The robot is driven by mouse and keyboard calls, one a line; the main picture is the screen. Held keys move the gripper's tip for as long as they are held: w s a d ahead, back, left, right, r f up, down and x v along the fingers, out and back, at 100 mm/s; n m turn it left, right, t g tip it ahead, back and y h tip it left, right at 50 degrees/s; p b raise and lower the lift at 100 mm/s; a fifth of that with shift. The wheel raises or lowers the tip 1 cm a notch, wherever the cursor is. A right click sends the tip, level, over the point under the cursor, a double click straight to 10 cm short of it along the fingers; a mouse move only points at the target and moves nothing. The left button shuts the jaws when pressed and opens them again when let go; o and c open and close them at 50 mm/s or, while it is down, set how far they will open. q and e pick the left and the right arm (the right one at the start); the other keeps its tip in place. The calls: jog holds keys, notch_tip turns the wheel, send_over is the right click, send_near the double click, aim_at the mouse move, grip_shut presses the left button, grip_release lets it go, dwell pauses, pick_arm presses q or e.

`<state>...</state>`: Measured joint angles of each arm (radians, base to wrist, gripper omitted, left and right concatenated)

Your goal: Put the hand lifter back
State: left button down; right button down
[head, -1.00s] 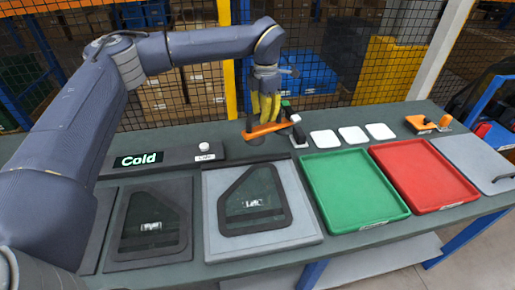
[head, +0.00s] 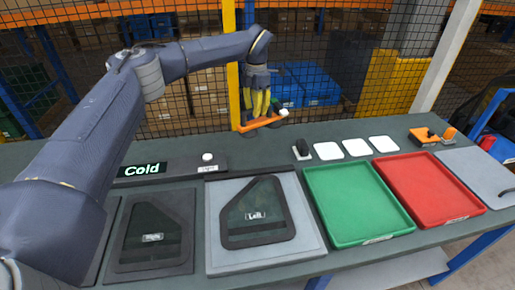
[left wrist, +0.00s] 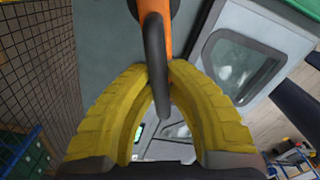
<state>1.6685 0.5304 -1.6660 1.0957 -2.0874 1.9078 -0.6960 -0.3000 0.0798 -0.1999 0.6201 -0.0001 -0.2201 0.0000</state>
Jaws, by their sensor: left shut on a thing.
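The hand lifter is an orange bar (head: 259,124) with a dark handle and a white knob at its right end. My left gripper (head: 258,112) has its yellow fingers shut on the dark handle. In the head view the lifter hangs near the back edge of the table, by the mesh fence, and appears to be off the surface. In the left wrist view the orange bar (left wrist: 155,22) and the dark handle (left wrist: 154,65) show between the yellow fingers (left wrist: 158,85). The fingers hide part of the handle. My right gripper is not in view.
A green tray (head: 312,200) and a red tray (head: 478,207) lie to the right. A dark panel (head: 120,250) and a light panel with a window (head: 305,235) lie in front. An orange base (head: 421,136) stands at back right.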

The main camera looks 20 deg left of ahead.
aim_at(257, 121)
pick_arm(q)
notch_tip(257, 121, down, 16)
jog(key=shift+r, duration=0.25)
dwell(0.5)
jog(key=shift+f, duration=0.15)
jog(key=c, duration=1.4)
grip_release()
jog(key=shift+c, duration=0.2)
notch_tip(257, 121, up, 12)
jog(key=shift+r, duration=0.15)
